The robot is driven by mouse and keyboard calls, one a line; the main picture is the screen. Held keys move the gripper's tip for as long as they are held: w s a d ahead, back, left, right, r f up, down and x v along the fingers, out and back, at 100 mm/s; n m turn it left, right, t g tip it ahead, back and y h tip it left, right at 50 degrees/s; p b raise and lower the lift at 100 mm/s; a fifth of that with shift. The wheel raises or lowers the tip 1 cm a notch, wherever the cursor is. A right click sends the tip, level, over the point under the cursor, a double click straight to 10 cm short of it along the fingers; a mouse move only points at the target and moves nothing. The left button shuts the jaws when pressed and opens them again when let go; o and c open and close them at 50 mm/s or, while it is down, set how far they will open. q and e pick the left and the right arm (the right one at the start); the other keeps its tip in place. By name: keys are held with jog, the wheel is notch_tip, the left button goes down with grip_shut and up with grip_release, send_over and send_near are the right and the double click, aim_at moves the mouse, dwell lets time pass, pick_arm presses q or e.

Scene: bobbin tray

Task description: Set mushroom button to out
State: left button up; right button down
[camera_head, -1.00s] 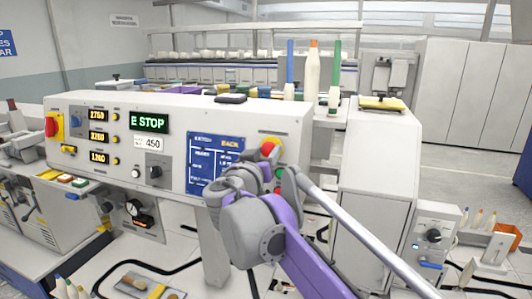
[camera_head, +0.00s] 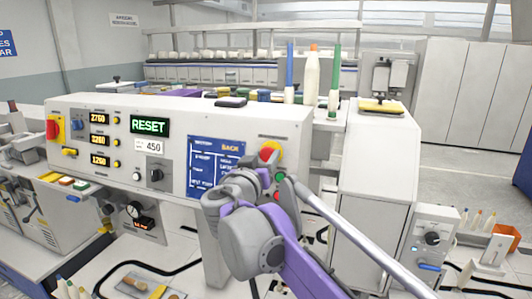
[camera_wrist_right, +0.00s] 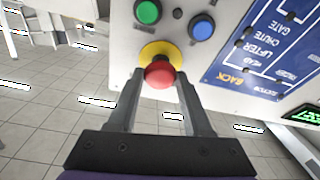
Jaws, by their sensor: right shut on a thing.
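The mushroom button (camera_head: 270,149) is red with a yellow collar, at the right end of the machine's front panel. In the right wrist view, the red head (camera_wrist_right: 159,75) stands out from its yellow collar (camera_wrist_right: 160,52). My right gripper (camera_wrist_right: 160,80) is shut on this head, one finger on each side. In the head view the wrist and hand (camera_head: 262,172) are just below the button and hide part of the panel. The panel display (camera_head: 150,126) reads RESET in green. My left gripper is not in view.
A blue label (camera_head: 214,160) is left of the button. Green (camera_wrist_right: 148,11) and blue (camera_wrist_right: 201,28) buttons sit close by in the wrist view. A red knob on yellow (camera_head: 53,128) is at the panel's far left. Thread cones (camera_head: 312,80) stand behind the panel.

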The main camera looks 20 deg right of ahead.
jog(key=c, duration=0.6)
grip_release()
jog(key=shift+a, duration=0.1)
jog(key=shift+c, duration=0.2)
jog(key=o, duration=0.3)
jog(key=shift+s+r, duration=0.1)
jog(key=shift+s, duration=0.15)
jog(key=shift+w, duration=0.1)
jog(key=v, duration=1.1)
